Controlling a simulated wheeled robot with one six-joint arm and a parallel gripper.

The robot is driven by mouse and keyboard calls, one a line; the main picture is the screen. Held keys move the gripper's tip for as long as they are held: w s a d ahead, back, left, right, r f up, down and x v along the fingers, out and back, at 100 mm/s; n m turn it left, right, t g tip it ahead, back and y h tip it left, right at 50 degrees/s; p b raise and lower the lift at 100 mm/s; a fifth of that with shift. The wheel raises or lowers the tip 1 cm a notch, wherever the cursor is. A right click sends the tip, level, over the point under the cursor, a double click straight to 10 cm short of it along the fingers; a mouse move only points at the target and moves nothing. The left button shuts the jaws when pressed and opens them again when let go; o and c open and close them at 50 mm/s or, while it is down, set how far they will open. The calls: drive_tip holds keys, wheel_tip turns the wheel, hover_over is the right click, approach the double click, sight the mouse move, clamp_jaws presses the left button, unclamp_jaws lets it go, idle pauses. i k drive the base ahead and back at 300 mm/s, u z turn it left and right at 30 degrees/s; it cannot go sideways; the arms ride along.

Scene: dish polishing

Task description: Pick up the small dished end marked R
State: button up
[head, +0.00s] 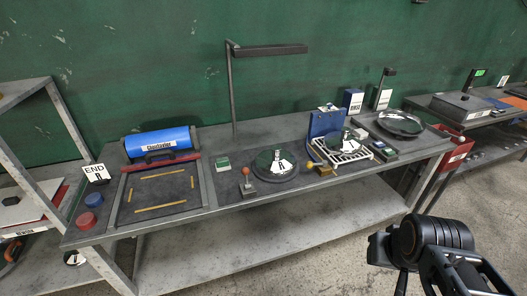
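Several round dished ends show on the bench in the head view. One dark, shiny dished end (268,158) with a white label lies on a round black base near the middle. A larger one (400,122) lies on a tray at the right.
A blue cylinder (160,142) lies behind a framed dark mat (180,205) at the left. A red-topped lever (246,178) stands beside the middle dished end. A lamp post (233,95) rises at the back. The lower shelf (270,240) is mostly bare. A second bench stands at right.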

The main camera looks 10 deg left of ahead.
sight(275, 163)
drive_tip(key=u, duration=0.8)
drive_tip(key=i, duration=0.95)
drive_tip(key=u, duration=1.2)
drive_tip(key=i, duration=0.3)
drive_tip(key=u, duration=0.3)
